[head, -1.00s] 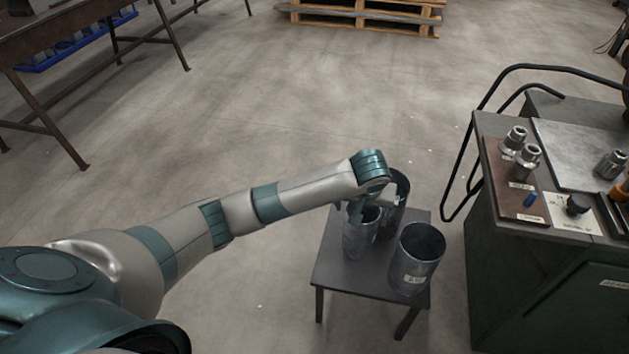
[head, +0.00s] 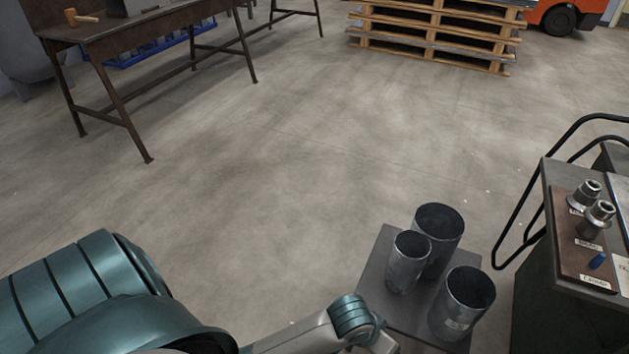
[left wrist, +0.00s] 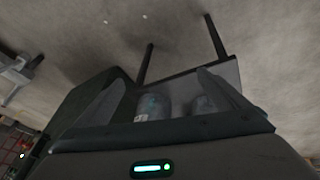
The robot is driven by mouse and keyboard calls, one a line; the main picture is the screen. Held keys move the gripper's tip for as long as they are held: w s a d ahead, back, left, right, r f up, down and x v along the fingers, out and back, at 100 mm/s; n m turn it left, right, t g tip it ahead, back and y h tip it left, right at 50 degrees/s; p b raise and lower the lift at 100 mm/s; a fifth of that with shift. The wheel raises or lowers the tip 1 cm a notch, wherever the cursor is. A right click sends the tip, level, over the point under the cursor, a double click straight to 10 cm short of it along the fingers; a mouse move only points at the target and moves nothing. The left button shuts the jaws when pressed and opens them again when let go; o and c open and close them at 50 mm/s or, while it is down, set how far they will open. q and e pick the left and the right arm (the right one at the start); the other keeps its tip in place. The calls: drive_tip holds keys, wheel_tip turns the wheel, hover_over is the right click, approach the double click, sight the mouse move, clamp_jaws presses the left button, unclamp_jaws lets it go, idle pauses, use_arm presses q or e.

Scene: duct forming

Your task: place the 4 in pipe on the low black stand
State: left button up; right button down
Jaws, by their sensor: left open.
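Three grey metal pipes stand upright on the low black stand (head: 375,283). The narrowest pipe (head: 406,264), which I take as the 4 in pipe, is at the left of the group. A wider pipe (head: 447,232) stands behind it, and another wide one with a label (head: 463,302) stands in front at the right. My left gripper (left wrist: 165,82) is open and empty. In the head view its wrist is at the bottom edge, left of and nearer than the pipes, and its fingers are out of frame. The wrist view shows parts of two pipes (left wrist: 154,106) beyond the fingers.
A dark cabinet (head: 530,290) with a rail and metal fittings on top stands close right of the stand. A steel workbench (head: 140,38) is at the back left, and wooden pallets (head: 435,35) are at the back. The floor between is clear.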

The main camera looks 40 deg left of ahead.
use_arm(q)
drive_tip(key=s+a+f, duration=0.1)
drive_tip(key=s+a, duration=0.2)
drive_tip(key=s, duration=0.4)
drive_tip(key=s+a+m+y, duration=0.1)
drive_tip(key=s+a, duration=0.3)
drive_tip(key=s, duration=0.4)
drive_tip(key=shift+s+f, duration=0.3)
drive_tip(key=shift+f, duration=0.1)
wheel_tip(320, 180, down, 17)
drive_tip(key=t+p, duration=0.1)
drive_tip(key=p, duration=1.1)
drive_tip(key=shift+w+d+r, duration=0.15)
drive_tip(key=shift+w+d, duration=0.15)
use_arm(e)
wheel_tip(320, 180, down, 17)
drive_tip(key=t, duration=0.1)
drive_tip(key=shift+w+a+r, duration=0.15)
drive_tip(key=shift+w+a, duration=0.15)
